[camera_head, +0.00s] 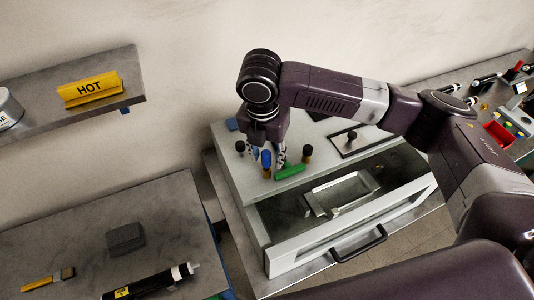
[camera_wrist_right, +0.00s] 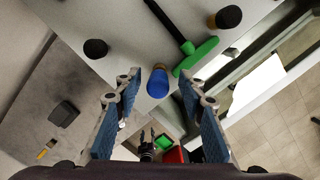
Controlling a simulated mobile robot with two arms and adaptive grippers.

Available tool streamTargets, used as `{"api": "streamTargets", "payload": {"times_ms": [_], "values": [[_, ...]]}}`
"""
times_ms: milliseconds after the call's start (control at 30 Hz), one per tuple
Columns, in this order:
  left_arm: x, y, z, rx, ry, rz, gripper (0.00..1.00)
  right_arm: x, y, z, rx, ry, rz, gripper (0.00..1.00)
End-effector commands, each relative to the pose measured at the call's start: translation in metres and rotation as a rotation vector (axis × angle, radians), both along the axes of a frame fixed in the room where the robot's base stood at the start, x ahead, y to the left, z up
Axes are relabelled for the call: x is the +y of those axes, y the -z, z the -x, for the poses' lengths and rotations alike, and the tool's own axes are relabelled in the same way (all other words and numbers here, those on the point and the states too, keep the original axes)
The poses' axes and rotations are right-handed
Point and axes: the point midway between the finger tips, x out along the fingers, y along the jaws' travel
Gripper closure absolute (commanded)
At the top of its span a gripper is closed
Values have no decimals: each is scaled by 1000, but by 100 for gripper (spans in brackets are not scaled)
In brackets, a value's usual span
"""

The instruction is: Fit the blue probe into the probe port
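The blue probe (camera_head: 266,159) stands on the top of the grey drawer cabinet (camera_head: 235,150), near its front edge. In the right wrist view the blue probe (camera_wrist_right: 158,82) shows as a rounded blue end with a tan band. My right gripper (camera_head: 268,152) is over it, and its two fingers are apart, one on each side of the probe. In the wrist view gaps show between the probe and both fingers of the gripper (camera_wrist_right: 160,79), so it is not gripped. I cannot pick out the probe port with certainty. My left gripper is not in view.
A green T-handled tool (camera_head: 290,172) lies close beside the probe. Black-topped pieces (camera_head: 240,147) (camera_head: 307,151) stand nearby. The cabinet's drawer (camera_head: 320,238) is open with a metal tray (camera_head: 340,190) inside.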

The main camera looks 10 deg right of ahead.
Motion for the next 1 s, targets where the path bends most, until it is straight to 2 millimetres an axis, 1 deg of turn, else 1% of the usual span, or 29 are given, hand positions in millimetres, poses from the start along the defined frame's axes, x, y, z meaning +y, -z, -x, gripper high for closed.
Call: {"api": "streamTargets", "payload": {"times_ms": [233,367,467,700,800,900,1000], "values": [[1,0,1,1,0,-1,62,0,0,0,0,0,0,62],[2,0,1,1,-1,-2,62,1,-8,0,-2,0,-1,62],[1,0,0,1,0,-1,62,2,-24,1,-3,-1,-1,62],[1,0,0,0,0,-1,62,6,-76,6,-5,0,-2,62],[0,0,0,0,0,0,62,7,-94,9,-4,-1,-1,62],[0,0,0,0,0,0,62,8,-107,10,-1,0,0,62],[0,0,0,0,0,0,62,8,-115,11,-1,0,-1,62]]}}
